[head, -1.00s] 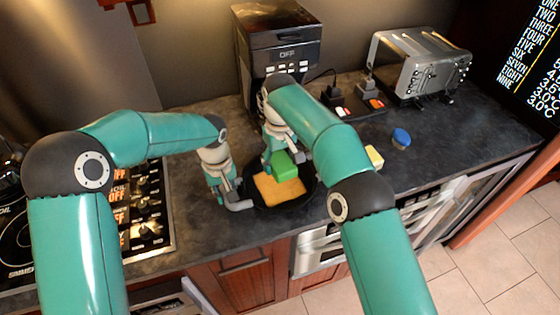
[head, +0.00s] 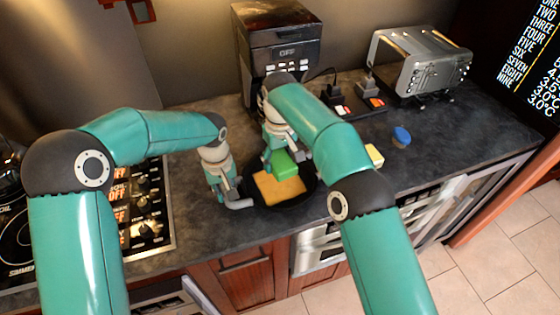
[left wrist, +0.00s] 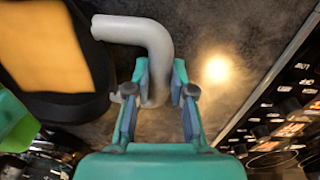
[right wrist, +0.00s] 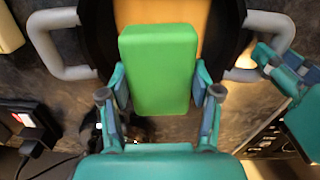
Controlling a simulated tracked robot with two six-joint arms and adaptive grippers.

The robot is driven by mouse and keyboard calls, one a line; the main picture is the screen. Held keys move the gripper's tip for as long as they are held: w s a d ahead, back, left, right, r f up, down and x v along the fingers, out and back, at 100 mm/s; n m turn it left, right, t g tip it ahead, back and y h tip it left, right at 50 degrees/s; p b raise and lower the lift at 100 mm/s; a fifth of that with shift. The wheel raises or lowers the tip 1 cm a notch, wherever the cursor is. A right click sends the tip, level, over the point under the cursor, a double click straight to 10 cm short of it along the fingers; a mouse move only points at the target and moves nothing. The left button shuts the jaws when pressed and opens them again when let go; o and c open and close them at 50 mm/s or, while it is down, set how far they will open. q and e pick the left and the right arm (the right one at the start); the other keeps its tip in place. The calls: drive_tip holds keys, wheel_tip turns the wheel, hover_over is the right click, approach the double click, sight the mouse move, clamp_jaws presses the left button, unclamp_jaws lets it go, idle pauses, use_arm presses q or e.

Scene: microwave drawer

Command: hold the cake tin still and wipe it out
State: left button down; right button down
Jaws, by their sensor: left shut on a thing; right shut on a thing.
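The cake tin (head: 311,187) is a black pan with grey handles on the counter, with a flat yellow-orange patch (head: 282,190) inside it. My left gripper (left wrist: 160,90) is shut on one grey handle (left wrist: 152,40) at the tin's left side. My right gripper (right wrist: 160,88) is shut on a green block (right wrist: 160,60), which looks like a sponge. The block (head: 288,163) is over the far part of the tin and hides some of the yellow patch. Whether it touches the tin's bottom I cannot tell.
A black coffee machine (head: 275,40) stands behind the tin. A silver toaster (head: 415,65), plugs on a power strip (head: 360,107), a blue-topped thing (head: 401,136) and a pale yellow block (head: 375,155) are to the right. A stove (head: 150,215) is left. The front right counter is clear.

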drive_tip(key=shift+f, duration=0.1)
drive_tip(key=shift+w+d+f, duration=0.2)
drive_tip(key=shift+w+f, duration=0.15)
drive_tip(key=shift+f, duration=0.55)
drive_tip(key=shift+w+d+f, duration=0.15)
drive_tip(key=shift+w+f, duration=0.2)
drive_tip(key=shift+f, duration=0.6)
drive_tip(key=shift+w+d+f, duration=0.2)
drive_tip(key=shift+w+f, duration=0.15)
drive_tip(key=shift+f, duration=0.55)
drive_tip(key=shift+f, duration=0.65)
drive_tip(key=shift+a, duration=0.1)
